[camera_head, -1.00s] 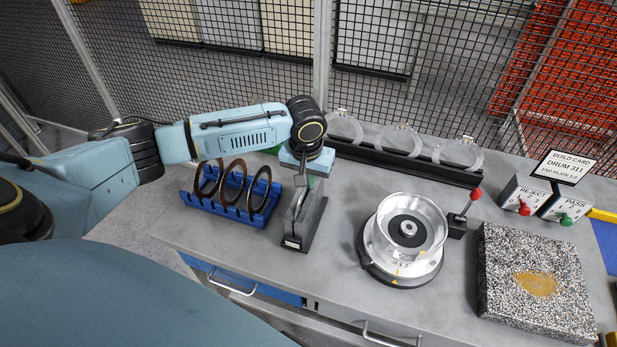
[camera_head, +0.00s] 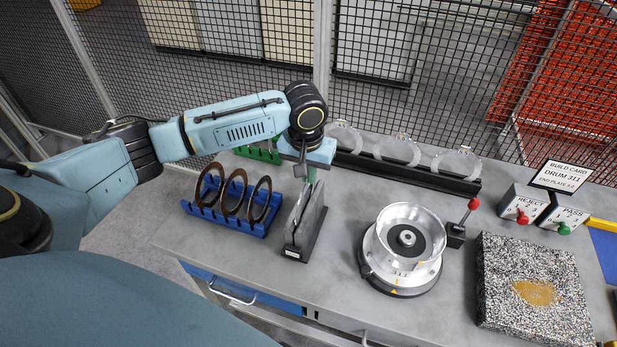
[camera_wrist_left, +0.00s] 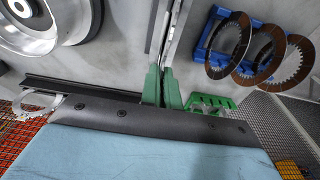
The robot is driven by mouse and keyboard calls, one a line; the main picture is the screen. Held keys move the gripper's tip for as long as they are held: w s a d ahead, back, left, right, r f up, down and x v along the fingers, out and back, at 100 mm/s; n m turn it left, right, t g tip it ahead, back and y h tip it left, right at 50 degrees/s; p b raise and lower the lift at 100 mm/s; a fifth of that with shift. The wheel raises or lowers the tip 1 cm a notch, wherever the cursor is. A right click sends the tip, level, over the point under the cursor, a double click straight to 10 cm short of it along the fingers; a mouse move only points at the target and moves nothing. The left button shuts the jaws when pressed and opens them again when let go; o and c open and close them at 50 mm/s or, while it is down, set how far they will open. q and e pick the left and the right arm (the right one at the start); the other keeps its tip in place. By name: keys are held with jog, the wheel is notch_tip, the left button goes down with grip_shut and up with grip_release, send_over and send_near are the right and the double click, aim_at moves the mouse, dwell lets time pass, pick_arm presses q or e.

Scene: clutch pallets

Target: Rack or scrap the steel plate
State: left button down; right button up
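My left gripper (camera_head: 311,175) points down just above a grey upright slotted stand (camera_head: 305,222). In the left wrist view its green fingertips (camera_wrist_left: 162,80) are close together over the slot, with a thin edge or narrow gap between them. I cannot tell whether a plate is held there. No steel plate shows clearly in the gripper or slot. Pale grey tabbed rings (camera_head: 397,148) stand on a black rail (camera_head: 440,176) at the back. A green rack (camera_head: 262,152) is partly hidden behind my left arm. My right gripper is not in view.
A blue rack (camera_head: 225,217) holds three brown rings left of the stand. A silver drum (camera_head: 405,250), a red-knobbed lever (camera_head: 465,215), REJECT (camera_head: 524,203) and PASS (camera_head: 563,219) boxes and a speckled block (camera_head: 520,260) stand to the right. Mesh fencing borders the back.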

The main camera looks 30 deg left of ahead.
pick_arm(q)
jog(key=shift+w+r, duration=0.15)
jog(key=shift+r, duration=1)
jog(key=shift+w+r, duration=0.15)
jog(key=shift+r, duration=1)
jog(key=shift+s+r, duration=0.2)
jog(key=shift+r, duration=0.3)
